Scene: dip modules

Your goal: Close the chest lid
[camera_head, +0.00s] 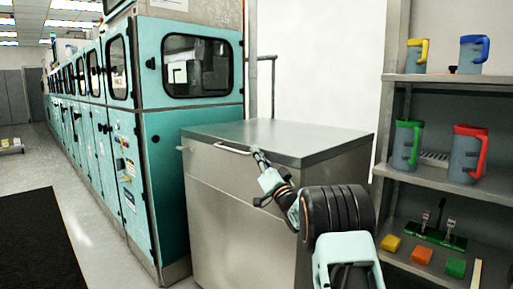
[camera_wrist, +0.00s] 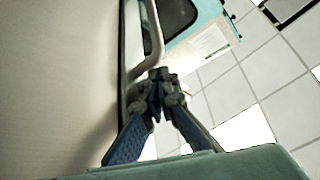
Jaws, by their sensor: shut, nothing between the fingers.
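The chest (camera_head: 235,215) is a large beige metal box in the middle of the head view. Its grey lid (camera_head: 285,138) lies flat on top and looks level with the chest's rim. A pale bar handle (camera_head: 232,149) runs along the lid's front edge; it also shows in the wrist view (camera_wrist: 156,45). My gripper (camera_head: 258,153) is at the right end of the handle, by the lid's front edge. In the wrist view my gripper (camera_wrist: 156,82) has its fingertips together, just below the handle's end. Whether they touch the handle I cannot tell.
A long row of teal machines (camera_head: 150,150) stands close on the chest's left. A grey shelf (camera_head: 445,85) with mugs and small coloured blocks stands on the right. A black mat (camera_head: 40,245) lies on the open floor at left.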

